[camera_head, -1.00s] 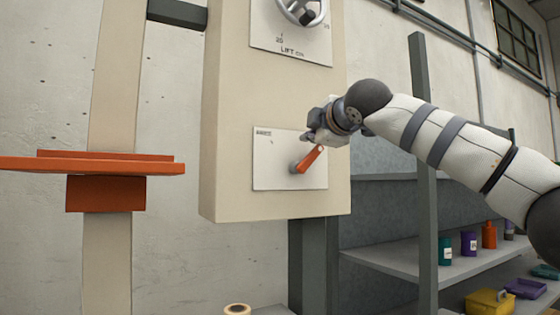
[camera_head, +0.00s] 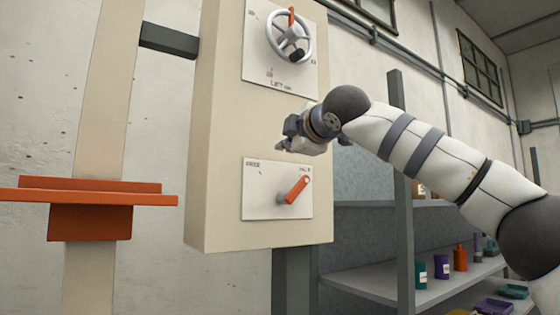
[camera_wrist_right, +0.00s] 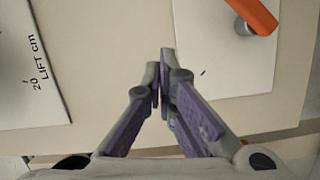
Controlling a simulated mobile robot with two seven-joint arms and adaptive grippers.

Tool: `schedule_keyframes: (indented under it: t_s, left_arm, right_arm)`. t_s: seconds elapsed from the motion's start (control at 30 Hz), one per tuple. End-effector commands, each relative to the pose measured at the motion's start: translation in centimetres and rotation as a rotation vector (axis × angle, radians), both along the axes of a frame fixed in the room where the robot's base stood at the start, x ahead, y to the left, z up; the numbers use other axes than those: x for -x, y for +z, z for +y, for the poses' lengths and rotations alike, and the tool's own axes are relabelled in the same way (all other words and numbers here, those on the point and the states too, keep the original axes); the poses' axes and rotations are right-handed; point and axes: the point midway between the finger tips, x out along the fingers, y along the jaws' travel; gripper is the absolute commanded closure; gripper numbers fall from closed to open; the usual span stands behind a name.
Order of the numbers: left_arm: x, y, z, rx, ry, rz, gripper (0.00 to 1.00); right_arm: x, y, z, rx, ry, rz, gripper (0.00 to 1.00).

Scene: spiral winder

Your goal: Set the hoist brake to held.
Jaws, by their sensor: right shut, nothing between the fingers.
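The hoist brake is an orange lever (camera_head: 297,188) on a white plate (camera_head: 260,207) low on the beige cabinet. Its handle slants up and to the right from a grey pivot, towards a small label at the plate's upper right corner that seems to read HELD. In the right wrist view the lever (camera_wrist_right: 254,14) is at the top right, partly cut off. My right gripper (camera_head: 284,144) is just above the plate, apart from the lever. In the wrist view its fingertips (camera_wrist_right: 164,60) meet, shut and empty. My left gripper is out of view.
A handwheel (camera_head: 290,42) with a dark knob is on the LIFT cm plate (camera_head: 262,72) above. An orange bracket (camera_head: 90,203) on a post stands left. At the right, behind my arm, are a grey upright (camera_head: 403,230) and shelves (camera_head: 375,283) with bottles.

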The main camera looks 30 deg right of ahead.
Motion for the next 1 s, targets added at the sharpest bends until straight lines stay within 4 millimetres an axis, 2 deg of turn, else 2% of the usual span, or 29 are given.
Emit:
schedule_keyframes:
  t_s: [0.03,0.2,0.4,1.0]
  left_arm:
    - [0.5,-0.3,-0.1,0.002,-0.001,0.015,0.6]
    - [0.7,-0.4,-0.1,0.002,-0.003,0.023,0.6]
    - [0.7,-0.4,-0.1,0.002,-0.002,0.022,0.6]
    - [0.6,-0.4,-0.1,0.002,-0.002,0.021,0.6]
  right_arm:
    - [0.6,-0.8,-0.3,-0.002,-0.005,0.014,1.0]
    - [4.1,-0.4,0.1,-0.003,-0.006,0.017,1.0]
    - [6.3,0.0,0.4,-0.003,-0.006,0.018,1.0]
    - [6.5,0.1,0.4,-0.003,-0.006,0.018,1.0]
